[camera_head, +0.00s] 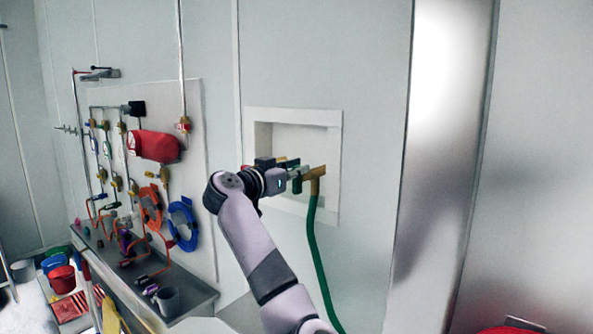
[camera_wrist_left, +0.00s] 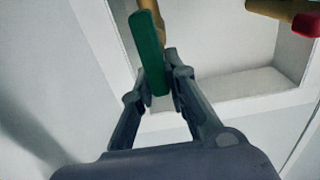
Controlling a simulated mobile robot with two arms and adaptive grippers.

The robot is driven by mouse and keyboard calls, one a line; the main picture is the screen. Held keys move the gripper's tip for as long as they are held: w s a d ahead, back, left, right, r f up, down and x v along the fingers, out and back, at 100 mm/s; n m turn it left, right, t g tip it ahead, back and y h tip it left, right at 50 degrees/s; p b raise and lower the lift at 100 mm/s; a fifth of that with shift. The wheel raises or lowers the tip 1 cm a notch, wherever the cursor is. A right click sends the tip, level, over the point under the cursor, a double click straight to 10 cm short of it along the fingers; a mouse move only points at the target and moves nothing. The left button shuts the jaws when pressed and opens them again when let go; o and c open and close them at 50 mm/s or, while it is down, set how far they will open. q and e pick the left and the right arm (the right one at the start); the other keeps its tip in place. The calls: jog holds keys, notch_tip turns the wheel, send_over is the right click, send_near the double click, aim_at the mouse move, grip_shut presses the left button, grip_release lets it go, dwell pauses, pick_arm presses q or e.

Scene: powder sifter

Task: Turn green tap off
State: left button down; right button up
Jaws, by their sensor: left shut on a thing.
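The green tap handle (camera_wrist_left: 150,50) is a flat green lever at the upper middle of the left wrist view. My left gripper (camera_wrist_left: 160,82) is shut on its lower end, with one finger on each side. In the head view my left gripper (camera_head: 292,181) is at the wall recess, just left of a brass tap (camera_head: 316,173) with a green hose hanging from it. The handle is mostly hidden there by the gripper. My right gripper is in neither view.
A brass tap with a red handle (camera_wrist_left: 305,24) is close by at the upper right of the left wrist view. The recess frame (camera_head: 335,150) surrounds the taps. The green hose (camera_head: 314,245) hangs down the wall. A panel with pipes and a red cylinder (camera_head: 152,146) is left.

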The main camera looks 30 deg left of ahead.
pick_arm(q)
jog(key=shift+f+b, duration=0.2)
jog(key=shift+b, duration=0.3)
jog(key=n+b, duration=0.1)
jog(key=b, duration=0.1)
jog(key=n+b, duration=0.1)
jog(key=b, duration=0.1)
jog(key=shift+a+f+n, duration=0.25)
jog(key=shift+a+n, duration=0.05)
jog(key=shift+a, duration=0.1)
jog(key=n, duration=0.5)
jog(key=a+f+n, duration=0.1)
jog(key=n, duration=0.4)
jog(key=a+n, duration=0.1)
jog(key=n, duration=0.4)
jog(key=shift+w+f+b, duration=0.1)
jog(key=shift+f+b, duration=0.3)
jog(key=shift+n, duration=0.3)
jog(key=c, duration=1.6)
grip_release()
